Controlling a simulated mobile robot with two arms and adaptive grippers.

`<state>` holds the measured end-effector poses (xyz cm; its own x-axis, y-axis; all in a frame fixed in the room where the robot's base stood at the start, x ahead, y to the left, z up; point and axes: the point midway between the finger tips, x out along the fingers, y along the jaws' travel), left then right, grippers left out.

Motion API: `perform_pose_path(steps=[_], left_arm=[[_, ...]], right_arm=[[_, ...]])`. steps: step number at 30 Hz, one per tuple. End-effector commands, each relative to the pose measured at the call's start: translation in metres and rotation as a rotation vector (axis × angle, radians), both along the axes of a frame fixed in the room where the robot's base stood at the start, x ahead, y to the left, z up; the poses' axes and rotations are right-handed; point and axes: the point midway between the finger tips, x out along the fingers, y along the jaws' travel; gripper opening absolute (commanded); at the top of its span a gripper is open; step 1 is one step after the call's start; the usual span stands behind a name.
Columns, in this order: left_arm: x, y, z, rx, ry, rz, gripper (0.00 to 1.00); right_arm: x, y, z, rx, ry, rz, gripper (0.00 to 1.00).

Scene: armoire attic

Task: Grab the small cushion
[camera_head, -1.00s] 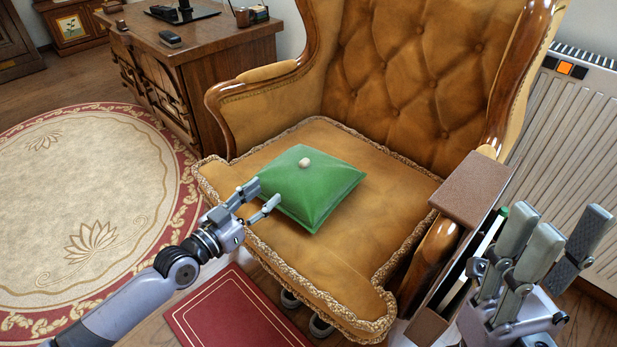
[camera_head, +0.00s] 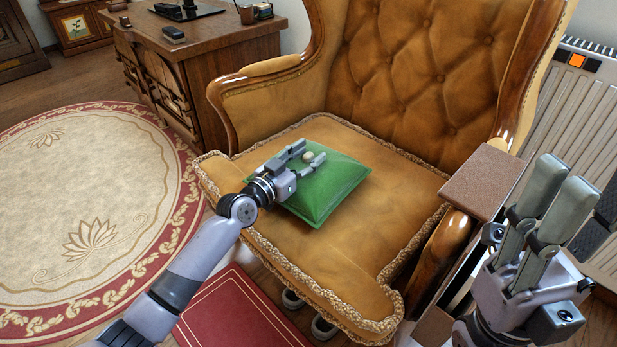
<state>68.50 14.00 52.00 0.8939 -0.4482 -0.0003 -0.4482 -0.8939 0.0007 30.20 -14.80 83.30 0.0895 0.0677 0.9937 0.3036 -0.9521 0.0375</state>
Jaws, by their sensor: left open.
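A small green cushion (camera_head: 325,193) with a pale button (camera_head: 308,157) on top lies on the seat of a tan tufted armchair (camera_head: 400,205). My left gripper (camera_head: 312,152) is over the cushion's left and upper part, its two fingers open, one on either side of the button as seen from here. I cannot tell whether the fingers touch the button or cushion. My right gripper (camera_head: 564,172) is at the lower right, in front of the radiator and apart from the cushion. Its two fingers point up close together; whether they are shut is unclear.
The chair's wooden-edged arms rise on both sides of the seat. A brown-topped stand (camera_head: 484,182) is beside the right chair arm. A red book-like item (camera_head: 240,315) lies low in front. A desk (camera_head: 195,65), a round rug (camera_head: 80,200) and a radiator (camera_head: 570,130) are around.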

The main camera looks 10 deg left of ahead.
Motion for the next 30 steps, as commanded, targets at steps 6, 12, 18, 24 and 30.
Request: perform_pose_path(steps=[6, 12, 18, 24, 30], left_arm=[[0.0052, -0.0028, 0.0, 0.002, 0.001, -0.001, 0.42], [0.005, -0.0026, 0.0001, 0.001, 0.0, -0.001, 0.34], [0.0049, -0.0026, 0.0002, 0.001, 0.0, 0.0, 0.21], [0.0048, -0.0025, 0.0002, 0.001, 0.0, 0.0, 0.08], [0.0048, -0.0024, 0.0002, 0.0, 0.001, 0.0, 0.0]], right_arm=[[-0.0026, -0.0012, 0.0073, 0.009, -0.026, -0.001, 0.4], [-0.0024, -0.0011, 0.0064, 0.009, -0.023, -0.001, 0.4], [-0.0024, -0.0011, 0.0051, 0.007, -0.02, -0.001, 0.4], [-0.0025, -0.0009, 0.0049, 0.005, -0.02, -0.001, 0.4], [-0.0026, -0.0008, 0.0048, 0.004, -0.021, -0.001, 0.4]])
